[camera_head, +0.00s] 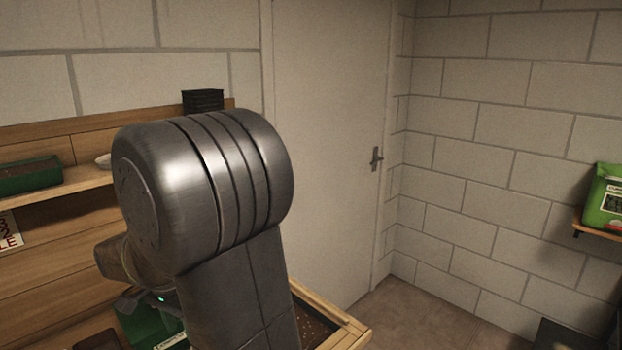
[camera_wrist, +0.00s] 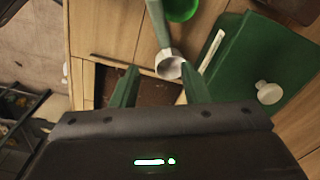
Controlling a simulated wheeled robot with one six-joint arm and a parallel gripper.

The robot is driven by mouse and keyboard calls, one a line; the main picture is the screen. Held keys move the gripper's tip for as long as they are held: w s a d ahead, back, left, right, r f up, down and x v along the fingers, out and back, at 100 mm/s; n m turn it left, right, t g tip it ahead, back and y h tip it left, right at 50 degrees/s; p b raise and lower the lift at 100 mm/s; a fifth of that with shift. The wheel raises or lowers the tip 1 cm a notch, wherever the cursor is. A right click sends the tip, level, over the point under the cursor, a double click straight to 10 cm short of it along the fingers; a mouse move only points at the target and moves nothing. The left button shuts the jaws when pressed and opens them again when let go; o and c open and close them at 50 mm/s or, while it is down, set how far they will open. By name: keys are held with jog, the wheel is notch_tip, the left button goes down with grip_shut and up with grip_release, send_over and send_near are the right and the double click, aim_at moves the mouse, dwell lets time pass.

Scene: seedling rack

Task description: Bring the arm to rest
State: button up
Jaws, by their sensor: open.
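My gripper (camera_wrist: 159,69) shows in the wrist view with its two green fingers spread apart. Nothing is held between them. Beyond the fingertips is the pale round end of a spout-like thing (camera_wrist: 168,64); how far below the fingers it lies, I cannot tell. In the head view my arm is bent and fills the middle of the picture. My gripper's fingers are hidden there.
In the wrist view a green box-like thing (camera_wrist: 250,65) with a white knob (camera_wrist: 268,92) lies right of the fingers. In the head view a wooden shelf (camera_head: 70,196) holds a green planter (camera_head: 30,175) at left. A door (camera_head: 325,150) stands behind; floor (camera_head: 430,315) shows clear at right.

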notch_tip(320, 180, down, 11)
jog(key=shift+w+r+b, duration=0.1)
jog(key=shift+w+b, duration=0.05)
jog(key=shift+b, duration=0.3)
notch_tip(320, 180, up, 11)
jog(key=p, duration=0.1)
jog(key=w+d+f+n+p, duration=0.2)
jog(key=d+f+p, duration=0.1)
jog(key=d+f, duration=0.2)
jog(key=w+d+f+n+p, duration=0.2)
jog(key=w+d+f+p, duration=0.1)
jog(key=d, duration=0.7)
jog(key=shift+w+d+f+n+y+p, duration=0.3)
jog(key=shift+w+f+y+p, duration=0.1)
jog(key=shift+f+p, duration=0.4)
